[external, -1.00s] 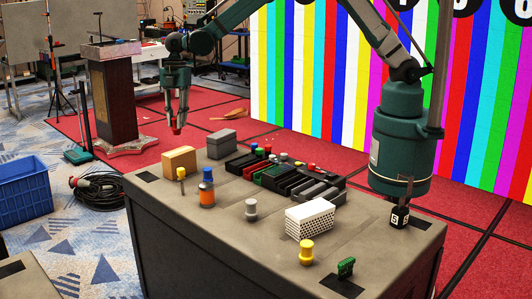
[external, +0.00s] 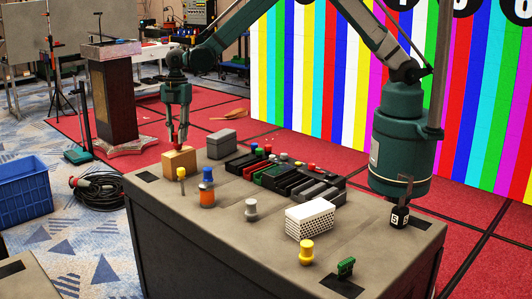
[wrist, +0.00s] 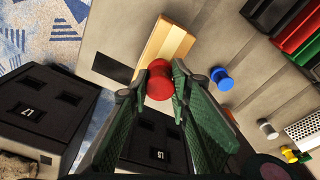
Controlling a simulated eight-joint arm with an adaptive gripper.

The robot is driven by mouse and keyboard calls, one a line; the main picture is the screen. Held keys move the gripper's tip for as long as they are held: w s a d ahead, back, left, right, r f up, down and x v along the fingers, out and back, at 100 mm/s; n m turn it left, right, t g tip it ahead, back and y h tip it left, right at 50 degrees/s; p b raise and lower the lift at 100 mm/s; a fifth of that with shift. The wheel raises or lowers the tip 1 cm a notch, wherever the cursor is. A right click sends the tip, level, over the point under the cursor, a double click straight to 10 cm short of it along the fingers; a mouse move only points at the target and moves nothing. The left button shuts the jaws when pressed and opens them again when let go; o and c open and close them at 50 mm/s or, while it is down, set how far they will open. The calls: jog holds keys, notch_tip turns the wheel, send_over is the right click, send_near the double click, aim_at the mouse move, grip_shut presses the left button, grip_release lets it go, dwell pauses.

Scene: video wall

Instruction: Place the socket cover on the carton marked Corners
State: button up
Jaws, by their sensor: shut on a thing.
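My gripper (external: 179,142) is shut on a small red round-topped piece (external: 177,148), likely the socket cover. In the wrist view the red piece (wrist: 160,80) sits between the fingertips of my gripper (wrist: 158,84). A tan carton (external: 180,162) stands at the table's far left corner, directly under the held piece. It also shows in the wrist view (wrist: 168,45), just beyond the red piece. I cannot tell whether the piece touches the carton's top. No Corners marking is legible on it.
A grey box (external: 221,145) stands right of the tan carton. Black trays with coloured pieces (external: 285,178) fill the middle. A white perforated box (external: 310,217) stands nearer.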

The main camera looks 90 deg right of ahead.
jog(key=shift+f, duration=0.35)
jog(key=shift+f, duration=0.1)
jog(key=o, duration=0.7)
jog(key=r, duration=0.4)
jog(key=d+r, duration=0.1)
jog(key=r, duration=0.7)
jog(key=shift+s+d+r+p, duration=0.1)
jog(key=shift+s+d+p, duration=0.1)
jog(key=shift+p, duration=0.15)
